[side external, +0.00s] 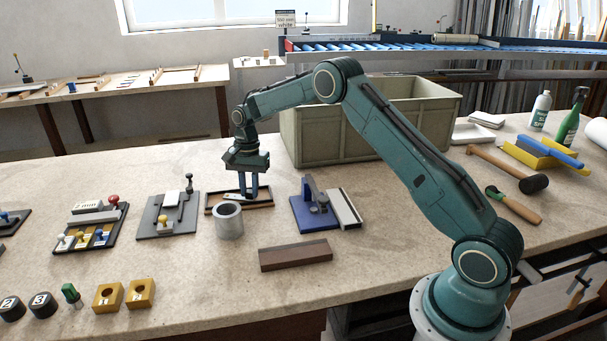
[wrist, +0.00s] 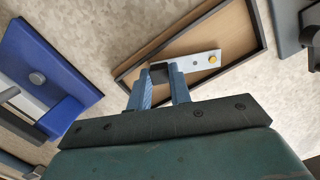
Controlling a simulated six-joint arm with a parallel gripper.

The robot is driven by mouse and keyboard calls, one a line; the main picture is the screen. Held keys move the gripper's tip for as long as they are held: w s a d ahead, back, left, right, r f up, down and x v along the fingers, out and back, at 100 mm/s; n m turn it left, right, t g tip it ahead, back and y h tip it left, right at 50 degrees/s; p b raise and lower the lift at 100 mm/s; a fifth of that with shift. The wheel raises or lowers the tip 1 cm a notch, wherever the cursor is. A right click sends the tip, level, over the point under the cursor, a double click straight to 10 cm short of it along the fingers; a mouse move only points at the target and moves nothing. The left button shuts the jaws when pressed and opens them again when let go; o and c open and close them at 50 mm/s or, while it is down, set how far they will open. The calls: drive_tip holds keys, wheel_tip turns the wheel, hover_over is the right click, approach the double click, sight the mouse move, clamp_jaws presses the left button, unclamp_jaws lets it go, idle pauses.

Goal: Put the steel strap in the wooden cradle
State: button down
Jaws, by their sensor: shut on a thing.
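My gripper (wrist: 160,77) is shut on the dark block. In the side view my gripper (side external: 249,194) points down into the tray (side external: 210,211), where the strap is hard to make out. A brown wooden block (side external: 296,254), probably the cradle, lies nearer the front; its top detail is unclear.
A grey cylinder (side external: 229,222) stands close in front of the tray. A blue fixture (side external: 312,212) is to the right and a grey plate fixture (side external: 167,222) to the left. A large green crate (side external: 300,135) stands behind.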

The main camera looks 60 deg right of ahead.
drive_tip(key=shift+f, duration=0.15)
drive_tip(key=c, duration=1.3)
unclamp_jaws()
drive_tip(key=shift+w+d+r, duration=0.1)
drive_tip(key=shift+d+r, duration=0.1)
drive_tip(key=shift+r, duration=1.85)
drive_tip(key=shift+w+d+r, duration=0.1)
drive_tip(key=shift+d+r, duration=0.15)
drive_tip(key=shift+r, duration=1.75)
drive_tip(key=shift+w+d+r, duration=0.1)
drive_tip(key=shift+d+r, duration=0.1)
drive_tip(key=shift+r, duration=1.85)
